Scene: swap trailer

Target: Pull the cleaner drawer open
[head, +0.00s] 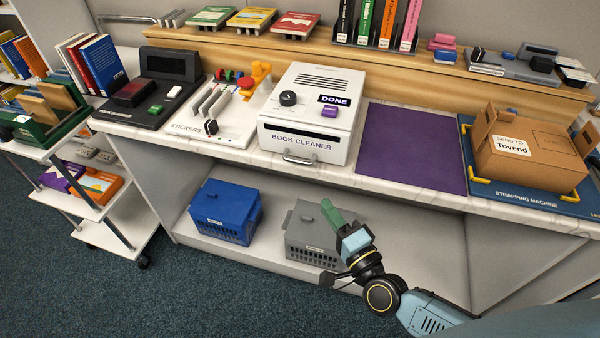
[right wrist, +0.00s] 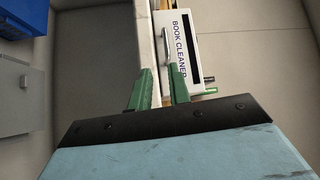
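The book cleaner (head: 310,115) is a white box on the counter, with a dark knob, a purple button and a "DONE" label on top. Its drawer front carries the words "BOOK CLEANER" and a metal bar handle (head: 300,159), and looks closed. My right gripper (head: 331,210) with green fingers is below and in front of the handle, apart from it. In the right wrist view, the gripper (right wrist: 163,74) is open and empty, with the handle (right wrist: 167,46) ahead of the gap between the fingers. My left gripper is not in view.
A blue crate (head: 225,212) and a grey crate (head: 312,235) stand on the lower shelf. A purple mat (head: 410,145) lies right of the cleaner, a sticker station (head: 225,115) left of it. A cardboard box (head: 530,148) stands at the right. A white cart (head: 100,205) stands left.

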